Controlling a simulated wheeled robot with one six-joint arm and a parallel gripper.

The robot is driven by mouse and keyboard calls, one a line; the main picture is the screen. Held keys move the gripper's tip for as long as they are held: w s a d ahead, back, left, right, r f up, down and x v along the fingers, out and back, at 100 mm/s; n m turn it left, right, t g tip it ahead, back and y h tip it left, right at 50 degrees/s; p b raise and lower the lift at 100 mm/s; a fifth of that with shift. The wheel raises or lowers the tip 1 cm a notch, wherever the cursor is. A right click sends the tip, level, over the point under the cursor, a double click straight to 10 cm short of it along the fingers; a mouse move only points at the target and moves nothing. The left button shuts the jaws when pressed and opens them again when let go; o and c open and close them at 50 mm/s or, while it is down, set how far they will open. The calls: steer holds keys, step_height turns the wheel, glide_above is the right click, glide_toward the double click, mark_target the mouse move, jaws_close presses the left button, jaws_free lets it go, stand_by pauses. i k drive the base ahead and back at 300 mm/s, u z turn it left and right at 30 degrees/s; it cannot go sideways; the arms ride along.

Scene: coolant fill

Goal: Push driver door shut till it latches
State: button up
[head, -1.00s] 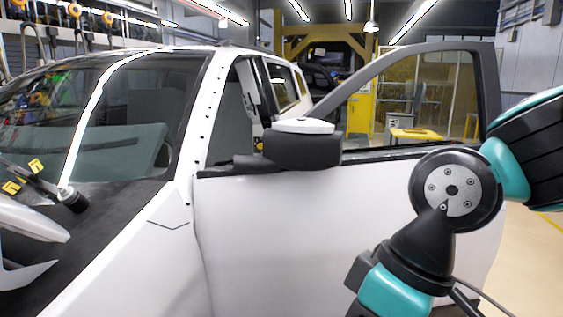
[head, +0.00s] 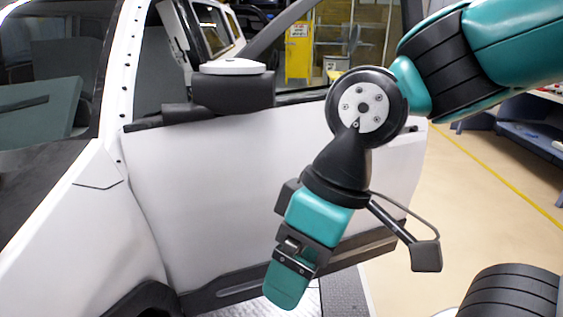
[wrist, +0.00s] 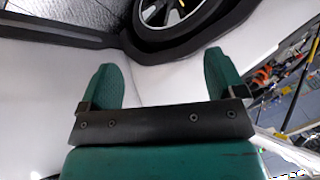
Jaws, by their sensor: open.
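The driver door (head: 225,180) is a white panel with a dark window frame and a black side mirror with a white cap (head: 235,82). It stands swung out from the white car (head: 75,215). My gripper (head: 285,290) hangs in front of the door's lower part in the head view, pointing down. In the wrist view my gripper (wrist: 165,85) shows two teal fingers spread wide with nothing between them. White body panel (wrist: 165,75) lies behind the fingers there. I cannot tell whether the gripper touches the door.
A car wheel (wrist: 175,15) shows at the top of the wrist view. Blue shelving (head: 520,140) stands at the right. Open floor (head: 460,210) with a yellow line lies right of the door. Yellow equipment (head: 298,50) stands behind.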

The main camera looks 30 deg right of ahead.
mark_target(206, 192)
steer(key=u, duration=0.05)
steer(key=k, duration=0.5)
steer(key=z, duration=1.9)
steer(key=i, duration=1.3)
steer(key=u, duration=1.95)
